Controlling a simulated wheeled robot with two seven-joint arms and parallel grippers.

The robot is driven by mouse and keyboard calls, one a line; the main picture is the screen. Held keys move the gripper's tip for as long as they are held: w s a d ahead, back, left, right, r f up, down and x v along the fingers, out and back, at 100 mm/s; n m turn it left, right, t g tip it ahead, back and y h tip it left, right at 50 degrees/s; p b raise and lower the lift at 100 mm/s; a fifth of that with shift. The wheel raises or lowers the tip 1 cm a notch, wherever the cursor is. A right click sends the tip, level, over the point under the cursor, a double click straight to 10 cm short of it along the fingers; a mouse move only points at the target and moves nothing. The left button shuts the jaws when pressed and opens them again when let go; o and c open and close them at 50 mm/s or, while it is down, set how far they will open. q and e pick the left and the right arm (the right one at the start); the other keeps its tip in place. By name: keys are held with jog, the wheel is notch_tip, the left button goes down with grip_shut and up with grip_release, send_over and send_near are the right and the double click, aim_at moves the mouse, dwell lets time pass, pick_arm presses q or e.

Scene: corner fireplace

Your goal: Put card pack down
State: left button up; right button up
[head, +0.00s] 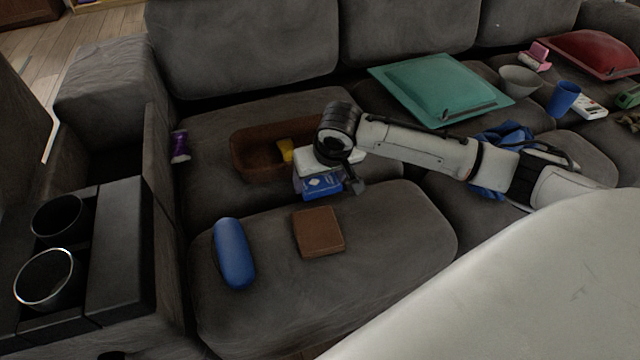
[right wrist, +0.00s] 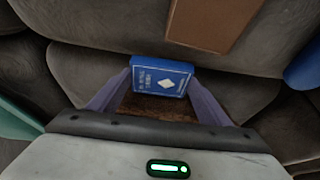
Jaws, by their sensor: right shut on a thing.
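My left gripper is not in view.
The brown box (head: 240,158) holds a yellow thing (head: 286,150). A brown flat square (head: 318,232) and a blue rounded case (head: 234,253) lie on the front cushion. A purple item (head: 180,146) lies left; a green pillow (head: 435,88) lies right. Bare cushion shows right of the square.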

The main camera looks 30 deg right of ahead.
jog(key=shift+f, duration=0.4)
jog(key=o, duration=1.2)
